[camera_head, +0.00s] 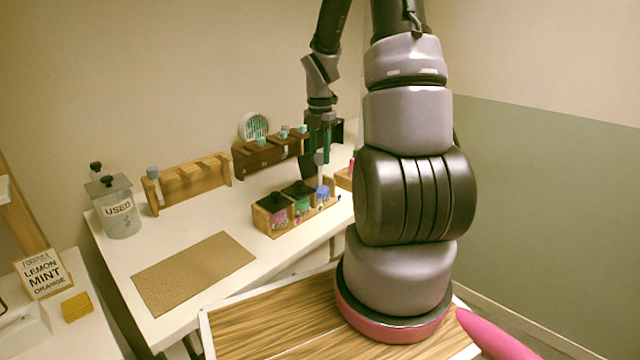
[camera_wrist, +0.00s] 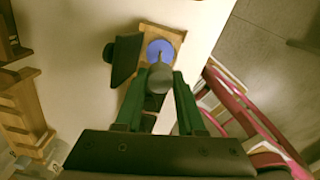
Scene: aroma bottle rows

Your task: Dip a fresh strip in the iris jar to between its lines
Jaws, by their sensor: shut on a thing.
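My gripper (camera_head: 320,135) points down above the right end of a small wooden jar holder (camera_head: 262,218). In the wrist view its green fingers (camera_wrist: 158,88) are shut on the grey round top of a strip (camera_wrist: 159,77). The strip's narrow part points into the blue-purple round mouth of a jar (camera_wrist: 160,50), likely the iris jar, which also shows in the head view (camera_head: 322,192). A dark flap, seemingly its lid (camera_head: 306,166), stands open beside it. The strip's lines, the liquid level and the dipping depth cannot be made out.
A pink-labelled jar (camera_head: 279,216) and a green-labelled jar (camera_head: 302,205) stand left in the holder, with dark lids on. A light wooden rack (camera_head: 188,184) and a dark rack (camera_head: 262,158) stand behind. A USED jar (camera_head: 120,218) is far left. A tan mat (camera_head: 193,272) lies clear.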

